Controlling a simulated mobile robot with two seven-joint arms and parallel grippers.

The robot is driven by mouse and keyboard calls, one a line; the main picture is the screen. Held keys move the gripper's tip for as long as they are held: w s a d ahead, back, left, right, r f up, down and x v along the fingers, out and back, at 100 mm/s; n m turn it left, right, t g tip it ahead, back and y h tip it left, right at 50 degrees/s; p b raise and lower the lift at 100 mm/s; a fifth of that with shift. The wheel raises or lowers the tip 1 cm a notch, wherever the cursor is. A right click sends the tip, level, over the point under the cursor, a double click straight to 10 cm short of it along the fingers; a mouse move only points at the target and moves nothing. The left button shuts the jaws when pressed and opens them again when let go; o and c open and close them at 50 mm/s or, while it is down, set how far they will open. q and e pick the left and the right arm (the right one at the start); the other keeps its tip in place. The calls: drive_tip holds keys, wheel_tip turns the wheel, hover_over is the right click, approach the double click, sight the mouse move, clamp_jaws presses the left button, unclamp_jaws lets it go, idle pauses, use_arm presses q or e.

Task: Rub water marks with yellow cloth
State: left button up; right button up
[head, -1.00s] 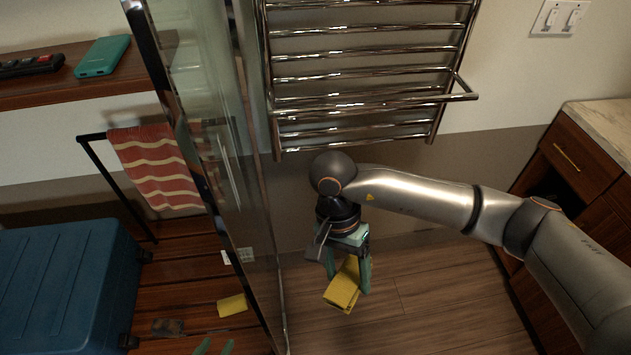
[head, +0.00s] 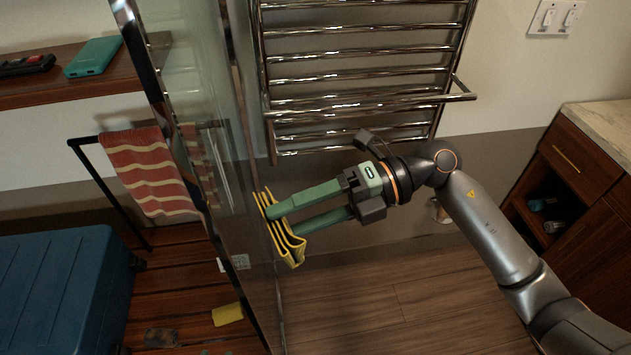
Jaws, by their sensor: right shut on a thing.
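The yellow cloth (head: 290,242) is folded in several layers. It is pinched between the green fingers of my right gripper (head: 280,222), which points left. The cloth's left edge lies at the glass panel (head: 215,130) and appears to touch it. I cannot make out water marks on the glass. Green tips that look like my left gripper (head: 218,348) show at the bottom edge; the rest of it is out of frame, and its opening is unclear.
A chrome towel rack (head: 365,75) hangs behind my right arm. Left of the glass are a striped towel (head: 148,170), a blue suitcase (head: 60,285) and a yellow piece (head: 228,314) low down. A wooden cabinet (head: 575,170) stands right. The floor (head: 420,300) is clear.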

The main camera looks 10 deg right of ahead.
sight(226, 190)
wheel_tip(226, 190, up, 5)
drive_tip(key=w+d+m+t+y, duration=0.2)
drive_tip(key=d+m+t+y, duration=0.1)
drive_tip(key=m+t, duration=0.15)
drive_tip(key=shift+n, duration=0.55)
drive_tip(key=shift+a+f+p, duration=0.2)
drive_tip(key=shift+a+p, duration=0.1)
drive_tip(key=shift+a, duration=2.65)
drive_tip(key=shift+a+p, duration=0.5)
drive_tip(key=shift+a, duration=0.4)
